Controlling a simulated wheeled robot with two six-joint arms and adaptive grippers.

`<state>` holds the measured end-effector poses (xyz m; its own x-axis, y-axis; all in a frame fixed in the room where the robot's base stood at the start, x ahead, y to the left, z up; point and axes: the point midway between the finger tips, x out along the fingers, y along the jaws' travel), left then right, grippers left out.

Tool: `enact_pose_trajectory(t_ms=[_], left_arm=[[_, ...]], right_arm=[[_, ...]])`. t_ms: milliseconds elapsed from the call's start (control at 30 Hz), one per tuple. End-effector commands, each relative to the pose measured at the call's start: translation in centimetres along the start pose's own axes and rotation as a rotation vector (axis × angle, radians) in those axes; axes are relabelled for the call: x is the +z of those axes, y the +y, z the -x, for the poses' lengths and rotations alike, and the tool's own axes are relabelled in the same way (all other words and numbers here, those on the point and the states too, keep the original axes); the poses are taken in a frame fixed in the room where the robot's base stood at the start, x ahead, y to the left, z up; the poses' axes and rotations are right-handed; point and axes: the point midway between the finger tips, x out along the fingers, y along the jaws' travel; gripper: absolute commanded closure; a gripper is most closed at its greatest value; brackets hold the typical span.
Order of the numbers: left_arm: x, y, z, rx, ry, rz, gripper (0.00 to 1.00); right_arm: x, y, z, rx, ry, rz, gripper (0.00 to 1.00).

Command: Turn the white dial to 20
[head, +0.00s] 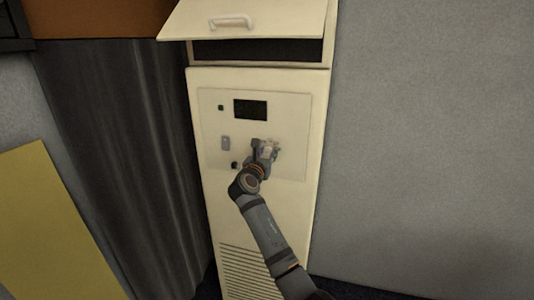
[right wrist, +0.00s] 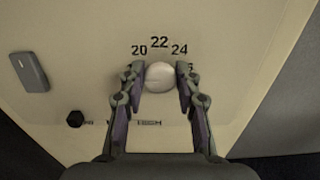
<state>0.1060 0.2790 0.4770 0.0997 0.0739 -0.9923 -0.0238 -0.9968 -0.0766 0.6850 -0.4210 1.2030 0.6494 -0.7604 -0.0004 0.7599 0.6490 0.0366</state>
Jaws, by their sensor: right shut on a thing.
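The white dial (right wrist: 159,76) is a round knob on a cream panel, with the numbers 20, 22 and 24 printed in an arc above it. A further number at its right is partly covered by a finger. My right gripper (right wrist: 160,80) has a finger on each side of the dial and is shut on it. No pointer mark on the dial can be made out. In the head view my right gripper (head: 265,150) is at the panel's lower right and hides most of the dial. My left gripper is not in view.
The cream cabinet (head: 270,205) has a dark screen (head: 250,109), a grey switch (head: 226,143) and a black knob (right wrist: 75,119) near the dial. A raised flap with a handle (head: 231,21) sticks out above. Grey wall is at right, a dark curtain (head: 130,150) at left.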

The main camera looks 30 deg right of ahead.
Motion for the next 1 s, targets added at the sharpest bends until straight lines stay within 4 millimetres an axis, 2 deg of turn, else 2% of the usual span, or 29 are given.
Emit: enact_pose_trajectory(t_ms=[167,700,1000], left_arm=[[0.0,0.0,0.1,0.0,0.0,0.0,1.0],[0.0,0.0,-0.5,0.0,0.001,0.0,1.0],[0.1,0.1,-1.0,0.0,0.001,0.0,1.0]], right_arm=[[0.0,0.0,0.0,0.0,0.001,-0.091,0.99],[-0.2,-0.2,0.0,0.0,0.0,-0.53,0.99],[-0.2,-0.2,0.0,0.0,0.0,-0.689,0.99]])
